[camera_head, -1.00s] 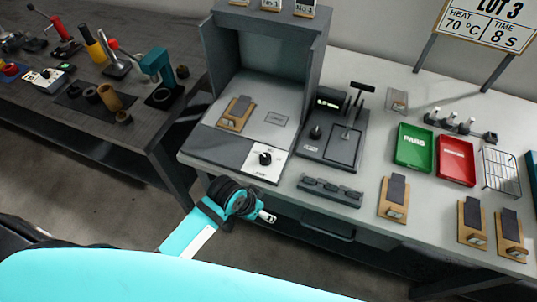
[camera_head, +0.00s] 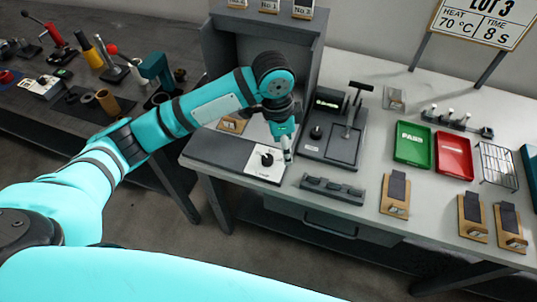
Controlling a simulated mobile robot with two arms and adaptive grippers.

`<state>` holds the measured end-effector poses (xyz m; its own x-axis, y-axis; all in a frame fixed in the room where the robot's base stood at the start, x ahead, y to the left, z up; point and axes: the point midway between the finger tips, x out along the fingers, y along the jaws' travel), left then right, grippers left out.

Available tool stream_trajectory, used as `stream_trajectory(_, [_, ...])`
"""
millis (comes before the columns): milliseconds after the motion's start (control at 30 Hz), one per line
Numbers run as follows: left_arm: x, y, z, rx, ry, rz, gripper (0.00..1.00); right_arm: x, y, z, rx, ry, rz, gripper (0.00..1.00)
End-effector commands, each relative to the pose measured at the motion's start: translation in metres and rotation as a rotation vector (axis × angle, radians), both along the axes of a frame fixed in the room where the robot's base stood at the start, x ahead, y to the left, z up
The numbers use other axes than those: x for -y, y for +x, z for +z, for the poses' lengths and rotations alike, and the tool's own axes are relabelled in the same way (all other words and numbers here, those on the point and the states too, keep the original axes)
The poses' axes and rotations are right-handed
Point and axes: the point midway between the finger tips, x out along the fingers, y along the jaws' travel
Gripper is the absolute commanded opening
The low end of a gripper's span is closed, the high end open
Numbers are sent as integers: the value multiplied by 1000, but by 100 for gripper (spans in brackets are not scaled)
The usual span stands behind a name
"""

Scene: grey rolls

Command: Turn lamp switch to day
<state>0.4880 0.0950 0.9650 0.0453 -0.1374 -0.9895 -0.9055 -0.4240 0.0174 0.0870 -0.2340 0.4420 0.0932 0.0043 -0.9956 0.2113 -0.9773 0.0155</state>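The lamp switch is a black knob (camera_head: 267,159) on a white plate (camera_head: 259,170) at the front right corner of the grey booth (camera_head: 215,62). The plate's lettering is too small to read. My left arm reaches in from the left, and its gripper (camera_head: 288,156) points down just right of the knob, seemingly apart from it. The gripper is small and seen from the side, so I cannot tell whether its fingers are open or shut. My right gripper is not in view.
A black device with a lever (camera_head: 334,130) stands right of the booth. A dark rack (camera_head: 332,190) lies at the front edge. A green tray (camera_head: 412,144), a red tray (camera_head: 453,156) and several wooden-based blocks are further right. My arm partly hides the booth's inside.

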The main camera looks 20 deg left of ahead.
Motion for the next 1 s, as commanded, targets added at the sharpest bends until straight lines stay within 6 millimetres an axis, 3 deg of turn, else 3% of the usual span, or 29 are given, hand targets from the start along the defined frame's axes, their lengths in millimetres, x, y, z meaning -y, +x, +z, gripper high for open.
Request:
stream_trajectory(33, [-15, 13, 17, 0, 43, -4, 57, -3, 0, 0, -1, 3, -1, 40])
stream_trajectory(200, [-44, 29, 51, -35, 121, -5, 57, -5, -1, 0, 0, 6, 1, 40])
stream_trajectory(367, [-53, 32, 59, -48, 140, 0, 57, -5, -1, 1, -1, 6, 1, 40])
stream_trajectory(567, [-53, 31, 35, -52, 140, -1, 57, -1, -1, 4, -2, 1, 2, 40])
stream_trajectory(1000, [-52, 31, -61, -51, 140, -2, 57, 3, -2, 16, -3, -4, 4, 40])
